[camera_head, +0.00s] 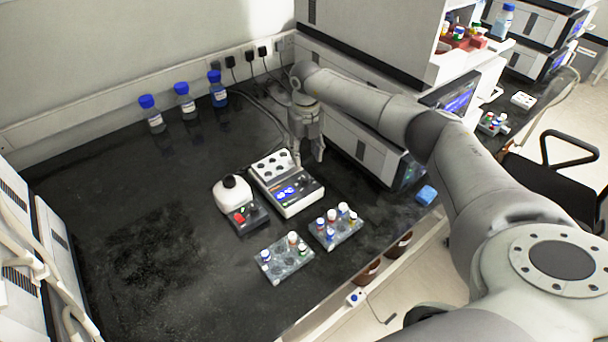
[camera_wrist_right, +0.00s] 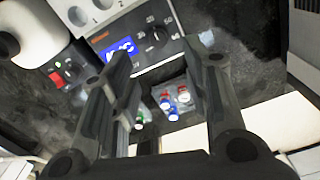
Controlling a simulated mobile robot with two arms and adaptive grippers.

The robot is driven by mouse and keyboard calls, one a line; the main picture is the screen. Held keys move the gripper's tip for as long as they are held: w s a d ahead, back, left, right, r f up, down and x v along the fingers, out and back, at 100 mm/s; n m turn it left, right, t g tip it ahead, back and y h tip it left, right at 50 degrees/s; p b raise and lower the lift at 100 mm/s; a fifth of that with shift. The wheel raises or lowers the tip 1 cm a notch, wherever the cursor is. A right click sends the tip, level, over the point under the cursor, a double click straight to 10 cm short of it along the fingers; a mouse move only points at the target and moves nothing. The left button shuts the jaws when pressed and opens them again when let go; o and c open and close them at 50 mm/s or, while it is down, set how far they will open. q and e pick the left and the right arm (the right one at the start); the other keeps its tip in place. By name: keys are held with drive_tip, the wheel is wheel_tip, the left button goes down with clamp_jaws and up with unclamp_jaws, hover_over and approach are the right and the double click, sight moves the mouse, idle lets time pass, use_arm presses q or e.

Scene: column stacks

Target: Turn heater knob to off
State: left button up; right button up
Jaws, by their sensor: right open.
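The heater (camera_head: 286,185) is a white block on the black bench, with round wells on top and a dark front panel with a blue display. Its knob (camera_wrist_right: 155,38) is dark and round with numbers around it, and shows in the right wrist view just beyond the fingers. The heater's panel also shows there with a blue display (camera_wrist_right: 118,50). My right gripper (camera_head: 308,160) points down at the heater's right back side, open and empty. In the wrist view its two fingers (camera_wrist_right: 165,75) are spread apart, with the knob between and beyond their tips. My left gripper is not in view.
A small white device with a red switch (camera_head: 240,217) stands left of the heater. Two clear racks of vials (camera_head: 285,262) (camera_head: 336,229) sit in front. Blue-capped bottles (camera_head: 184,101) stand at the back wall. A large instrument is to the right. The bench's left is clear.

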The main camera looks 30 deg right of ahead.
sight(305, 178)
wheel_tip(305, 178, down, 10)
drive_tip(key=shift+r+p, duration=0.15)
drive_tip(key=shift+p, duration=0.4)
drive_tip(key=shift+a, duration=0.1)
clamp_jaws()
